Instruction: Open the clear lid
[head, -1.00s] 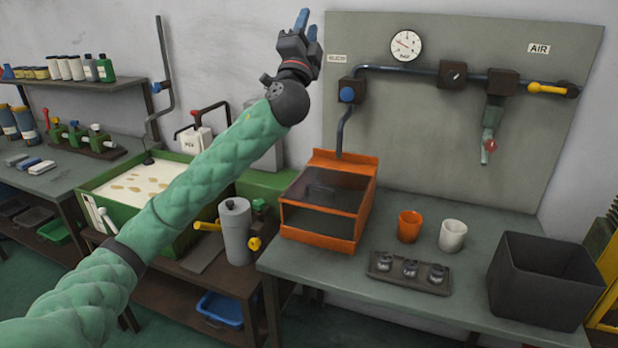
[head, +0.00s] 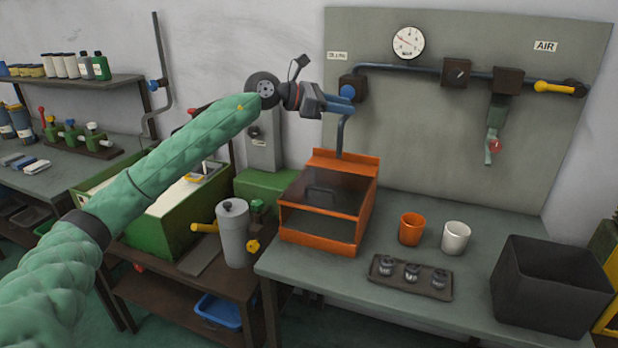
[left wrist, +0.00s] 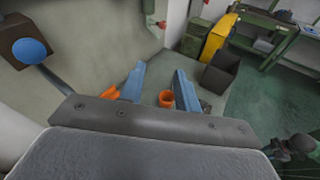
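The clear lid (head: 329,190) is a dark-tinted transparent panel with a dark handle, lying shut on top of an orange box (head: 318,243) on the bench. My left gripper (head: 350,99) is above and behind the box, by the blue knob on the back panel, pointing right. In the left wrist view its two blue fingers (left wrist: 158,88) are apart with nothing between them. A bit of the orange box (left wrist: 109,93) shows beside the left finger there. The lid cannot be made out in that view. My right gripper is in neither view.
A blue knob (head: 347,88) and pipe are close to my left gripper. An orange cup (head: 411,229), a white cup (head: 456,237), a tray (head: 388,286) of small metal parts and a dark bin (head: 550,290) stand right of the box. A grey canister (head: 233,235) stands left.

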